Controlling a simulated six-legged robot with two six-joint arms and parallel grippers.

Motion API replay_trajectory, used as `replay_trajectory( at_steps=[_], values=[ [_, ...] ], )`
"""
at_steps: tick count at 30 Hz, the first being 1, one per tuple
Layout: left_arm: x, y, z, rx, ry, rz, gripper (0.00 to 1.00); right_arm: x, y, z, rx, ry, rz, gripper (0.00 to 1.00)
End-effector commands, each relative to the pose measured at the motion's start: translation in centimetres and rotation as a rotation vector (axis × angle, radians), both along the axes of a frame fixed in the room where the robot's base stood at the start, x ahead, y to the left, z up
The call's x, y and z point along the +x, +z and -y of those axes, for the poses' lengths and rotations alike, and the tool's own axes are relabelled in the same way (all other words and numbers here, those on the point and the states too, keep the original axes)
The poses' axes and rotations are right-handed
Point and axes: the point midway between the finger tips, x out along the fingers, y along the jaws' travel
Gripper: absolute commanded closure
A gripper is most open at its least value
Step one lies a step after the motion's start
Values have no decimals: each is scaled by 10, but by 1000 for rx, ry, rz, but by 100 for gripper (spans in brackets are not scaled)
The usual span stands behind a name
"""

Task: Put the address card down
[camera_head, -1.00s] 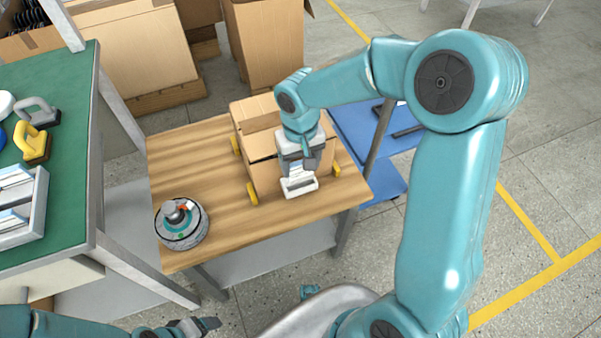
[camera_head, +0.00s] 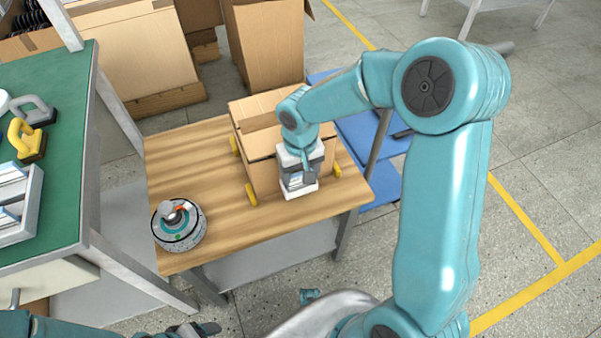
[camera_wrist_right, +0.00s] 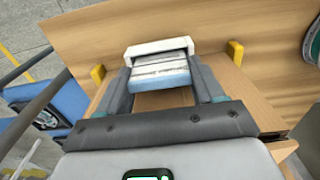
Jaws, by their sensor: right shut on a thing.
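My right gripper (camera_head: 299,182) points down beside the front of the cardboard box (camera_head: 258,165) on the wooden table. In the right wrist view, its two grey fingers (camera_wrist_right: 160,68) are shut on the address card (camera_wrist_right: 161,83), a pale flat piece with a light blue edge. The card lies at a small white holder (camera_wrist_right: 158,46); I cannot tell whether it touches it. The holder also shows in the head view (camera_head: 302,194), partly hidden by the gripper. My left gripper (camera_head: 207,328) is at the bottom edge of the head view, and its opening is unclear.
The round hub motor (camera_head: 179,227) sits on the wooden table (camera_head: 215,215) at the left front. Yellow corner blocks (camera_head: 251,195) surround the box. A green-topped bench (camera_head: 70,90) with a tray (camera_head: 20,210) stands left. The table between motor and box is clear.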

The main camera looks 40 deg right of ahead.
Motion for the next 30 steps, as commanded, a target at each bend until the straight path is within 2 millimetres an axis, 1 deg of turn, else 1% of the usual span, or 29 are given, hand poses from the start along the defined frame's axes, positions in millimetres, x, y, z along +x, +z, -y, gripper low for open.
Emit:
replay_trajectory(
  at_steps=[1,2,3,11,14,17,18,24,27,30],
  values=[
    [0,-1,0,0,0,0,27,-4,-5,-1,2,2,-17,30],
    [0,-1,0,0,0,0,27,-5,-5,-1,2,2,-18,20],
    [0,-1,0,0,0,0,27,-5,-6,-1,3,2,-20,7],
    [0,-1,0,0,0,0,27,-7,-7,-2,3,3,-27,7],
    [0,5,0,0,0,0,27,-7,-2,-2,3,3,-27,7],
    [0,19,0,0,0,0,27,-7,13,-2,3,3,-27,7],
    [0,16,0,0,0,1,27,-5,19,-1,2,3,-20,7],
    [0,28,0,0,0,0,27,-3,72,-1,2,2,-13,7],
    [0,33,0,0,0,0,27,-3,94,-1,1,2,-11,7],
    [0,37,0,0,0,0,27,-3,112,-1,2,2,-12,7]
  ],
)
